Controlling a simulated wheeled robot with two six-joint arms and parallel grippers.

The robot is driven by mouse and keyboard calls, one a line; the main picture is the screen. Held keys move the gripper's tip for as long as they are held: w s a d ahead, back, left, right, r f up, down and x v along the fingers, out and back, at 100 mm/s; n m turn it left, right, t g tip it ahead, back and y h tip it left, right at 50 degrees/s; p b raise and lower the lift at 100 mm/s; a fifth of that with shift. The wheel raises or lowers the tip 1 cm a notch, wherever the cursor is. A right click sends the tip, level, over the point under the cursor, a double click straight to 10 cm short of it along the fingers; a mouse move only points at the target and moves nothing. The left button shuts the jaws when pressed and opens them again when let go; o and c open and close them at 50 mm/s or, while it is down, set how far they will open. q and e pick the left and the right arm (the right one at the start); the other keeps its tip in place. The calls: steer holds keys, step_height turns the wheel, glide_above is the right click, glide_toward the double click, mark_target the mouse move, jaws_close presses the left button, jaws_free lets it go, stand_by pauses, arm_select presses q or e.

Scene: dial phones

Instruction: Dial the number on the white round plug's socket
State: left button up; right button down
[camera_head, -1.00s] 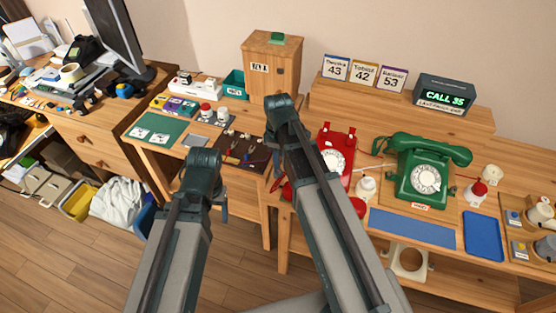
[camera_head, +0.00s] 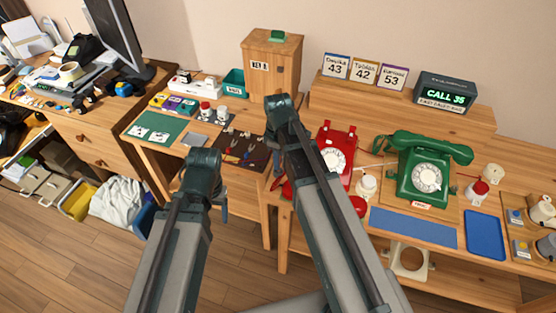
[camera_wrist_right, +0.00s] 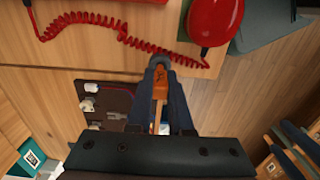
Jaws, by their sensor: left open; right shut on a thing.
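The red dial phone (camera_head: 336,140) stands on the table, partly hidden by my right arm. The green dial phone (camera_head: 424,172) stands to its right with its handset on top. A dark board (camera_head: 255,163) carries small pale pieces; the right wrist view also shows it (camera_wrist_right: 112,98) with a white plug-like piece (camera_wrist_right: 92,87). I cannot tell which is round or read any socket number. My right gripper (camera_wrist_right: 160,72) is shut on an orange thing (camera_wrist_right: 159,88) with a thin shaft, above the table edge near the board. My left gripper is hidden behind its arm.
A red handset part (camera_wrist_right: 214,20) and coiled cord (camera_wrist_right: 110,30) lie near my right gripper. Number cards (camera_head: 363,72) and a "CALL 35" display (camera_head: 444,94) stand on the back shelf. A wooden box (camera_head: 271,68) stands left. A blue mat (camera_head: 413,228) lies bare in front.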

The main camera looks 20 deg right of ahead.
steer(key=shift+f+b, duration=0.8)
steer(key=shift+f, duration=0.1)
steer(key=c, duration=0.8)
jaws_free()
steer(key=shift+o, duration=0.2)
steer(key=shift+r, duration=0.15)
step_height(320, 180, up, 14)
steer(key=p, duration=1.4)
steer(key=shift+f, duration=0.2)
